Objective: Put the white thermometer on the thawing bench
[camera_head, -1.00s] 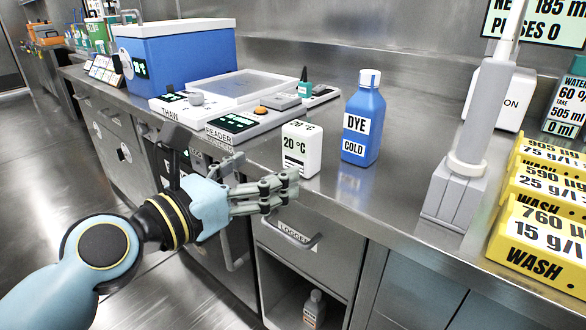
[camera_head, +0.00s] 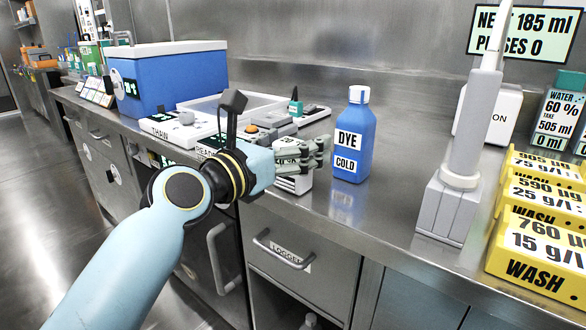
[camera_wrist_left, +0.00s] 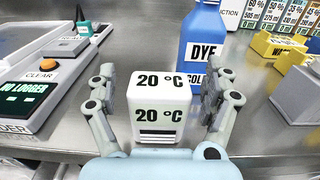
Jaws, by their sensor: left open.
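The white thermometer (camera_wrist_left: 159,105) is a small upright box marked 20 °C, standing on the steel bench top. In the left wrist view it lies between the two spread fingers of my left gripper (camera_wrist_left: 160,92), with a small gap on each side. In the head view my left gripper (camera_head: 308,152) covers most of the thermometer (camera_head: 294,184); only its lower part shows. The left gripper is open. My right gripper is not in view.
A blue DYE bottle (camera_head: 354,138) stands close to the right of and behind the thermometer. The reader with its orange button (camera_wrist_left: 43,66) stands left. A blue cool box (camera_head: 175,80) is behind the thawing bench. A grey upright stand (camera_head: 450,200) and yellow WASH boxes (camera_head: 540,240) are farther right.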

